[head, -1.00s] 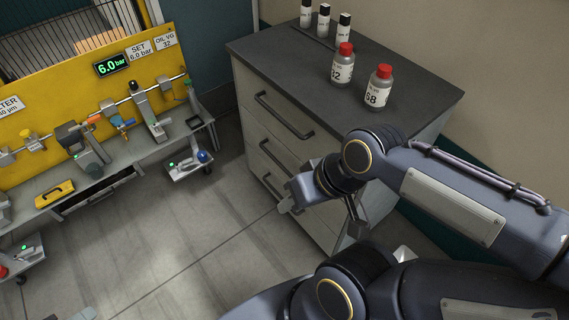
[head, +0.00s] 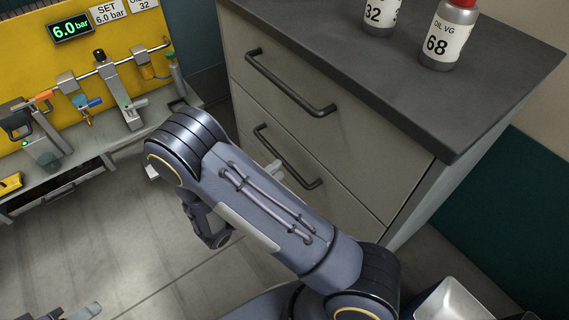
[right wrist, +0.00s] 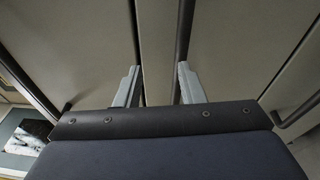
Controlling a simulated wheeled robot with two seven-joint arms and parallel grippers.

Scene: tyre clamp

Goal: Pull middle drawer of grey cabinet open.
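The grey cabinet (head: 350,134) has a top drawer with a dark bar handle (head: 290,85) and, below it, the middle drawer with another dark handle (head: 283,158). The middle drawer looks flush and closed. My right gripper is mostly hidden behind my own forearm in the head view; a pale fingertip shows just below the middle handle. In the right wrist view my right gripper (right wrist: 158,86) is open. A dark handle bar (right wrist: 185,40) runs between its fingers, close to the right finger. A grey part at the bottom left of the head view may be my left gripper (head: 76,313).
Bottles with red caps (head: 446,38) stand on the cabinet's dark top (head: 480,95). A yellow panel and workbench (head: 75,172) with clamps and valves are at the left. Floor between bench and cabinet is clear.

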